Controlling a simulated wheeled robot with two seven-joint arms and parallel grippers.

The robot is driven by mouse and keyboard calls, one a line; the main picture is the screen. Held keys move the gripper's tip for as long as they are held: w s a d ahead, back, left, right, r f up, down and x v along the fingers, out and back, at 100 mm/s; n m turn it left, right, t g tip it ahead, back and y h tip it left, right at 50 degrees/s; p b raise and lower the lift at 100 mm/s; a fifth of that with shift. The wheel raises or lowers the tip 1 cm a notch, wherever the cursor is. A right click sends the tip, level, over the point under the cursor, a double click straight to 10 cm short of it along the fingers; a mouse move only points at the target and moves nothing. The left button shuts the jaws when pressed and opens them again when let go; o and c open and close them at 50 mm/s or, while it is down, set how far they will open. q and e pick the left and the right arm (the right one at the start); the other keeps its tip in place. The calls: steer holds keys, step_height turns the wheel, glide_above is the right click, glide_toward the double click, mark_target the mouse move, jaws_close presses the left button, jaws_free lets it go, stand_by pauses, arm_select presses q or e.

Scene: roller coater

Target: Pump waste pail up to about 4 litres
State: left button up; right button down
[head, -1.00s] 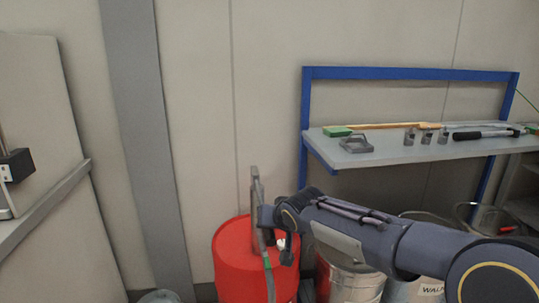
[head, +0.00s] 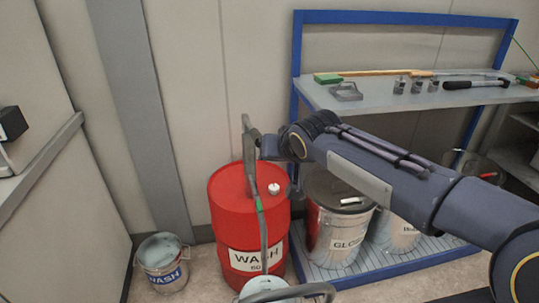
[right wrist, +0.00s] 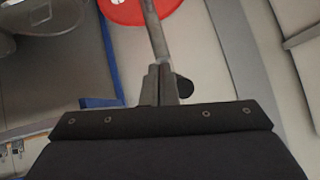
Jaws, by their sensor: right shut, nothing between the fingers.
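A red drum (head: 228,220) labelled WASH stands by the wall in the head view. A grey pump (head: 248,140) rises from its top, and a grey hose (head: 263,235) with a green band runs down its front. A pail (head: 272,291) stands in front of the drum, cut by the lower edge; its label and level are not visible. My right gripper (head: 268,148) is beside the pump's upper part, shut and empty. In the right wrist view its fingers (right wrist: 160,84) are closed by a grey bar (right wrist: 155,35) leading toward the drum. My left gripper is not in view.
A pail labelled WASH (head: 162,262) stands on the floor at left. Metal cans, one labelled GLOSS (head: 338,225), stand on a blue-edged platform (head: 345,276) at right. A grey shelf (head: 380,98) with tools is above my right arm. Floor between the left pail and drum is clear.

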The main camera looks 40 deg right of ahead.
steer(key=shift+v, duration=1.5)
